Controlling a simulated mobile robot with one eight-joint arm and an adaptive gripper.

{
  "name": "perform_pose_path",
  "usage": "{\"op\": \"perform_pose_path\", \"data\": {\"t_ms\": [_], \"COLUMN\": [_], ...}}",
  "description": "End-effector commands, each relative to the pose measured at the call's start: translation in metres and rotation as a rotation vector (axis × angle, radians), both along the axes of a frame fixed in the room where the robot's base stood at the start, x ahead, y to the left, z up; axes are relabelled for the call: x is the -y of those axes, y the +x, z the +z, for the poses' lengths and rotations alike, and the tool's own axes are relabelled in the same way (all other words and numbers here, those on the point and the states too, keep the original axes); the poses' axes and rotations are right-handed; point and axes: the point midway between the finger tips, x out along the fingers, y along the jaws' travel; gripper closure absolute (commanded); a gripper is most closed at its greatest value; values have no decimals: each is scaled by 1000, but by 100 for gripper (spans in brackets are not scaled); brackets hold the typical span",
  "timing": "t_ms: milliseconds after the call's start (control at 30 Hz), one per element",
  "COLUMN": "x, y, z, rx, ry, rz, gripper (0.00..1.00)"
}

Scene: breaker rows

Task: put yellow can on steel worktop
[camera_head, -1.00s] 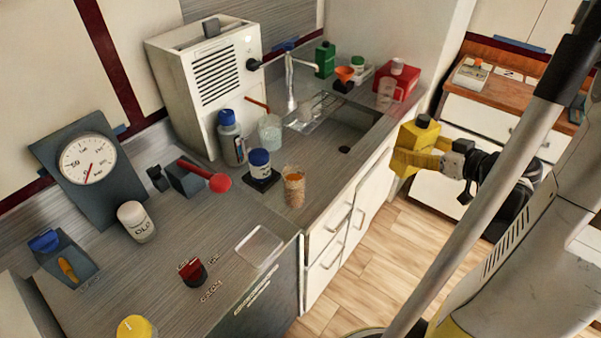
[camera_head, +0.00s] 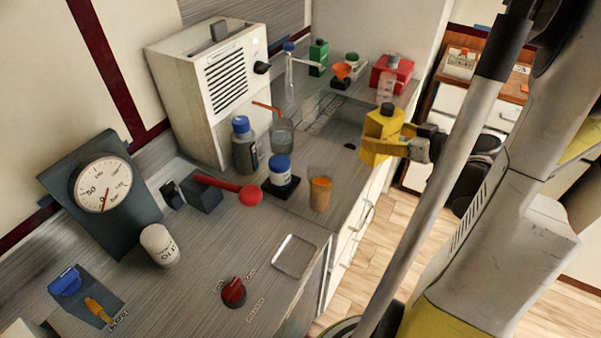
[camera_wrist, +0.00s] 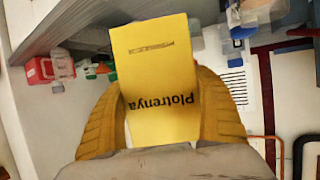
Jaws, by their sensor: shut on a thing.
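My gripper (camera_head: 402,147) is shut on the yellow can (camera_head: 379,138), a boxy yellow container with a dark grey cap. In the head view it is held upright in front of the sink end of the counter; its height above the counter cannot be told. In the wrist view the yellow can (camera_wrist: 157,75) shows lettering between the two yellow ribbed fingers of my gripper (camera_wrist: 160,115). The steel worktop (camera_head: 205,262) is the grey brushed counter running from the lower left to the sink.
On the worktop stand a white jar (camera_head: 159,245), a red-handled lever (camera_head: 232,190), a red knob (camera_head: 233,291), a blue-lidded jar (camera_head: 280,174), a grey bottle (camera_head: 244,146) and an orange-filled beaker (camera_head: 320,192). A red can (camera_head: 391,75) stands at the back. Bare worktop lies left of the shallow tray (camera_head: 295,256).

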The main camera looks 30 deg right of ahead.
Motion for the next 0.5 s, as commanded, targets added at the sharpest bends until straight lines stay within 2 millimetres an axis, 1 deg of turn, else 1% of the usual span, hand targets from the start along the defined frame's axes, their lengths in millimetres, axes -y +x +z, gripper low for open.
{"op": "perform_pose_path", "data": {"t_ms": [67,167,500], "x": [-1,-5,-32], "y": [2,13,82], "z": [-1,-10,-56], "rx": [1,1,2], "ry": [0,0,1], "rz": [0,3,4], "gripper": [66,67,66]}}
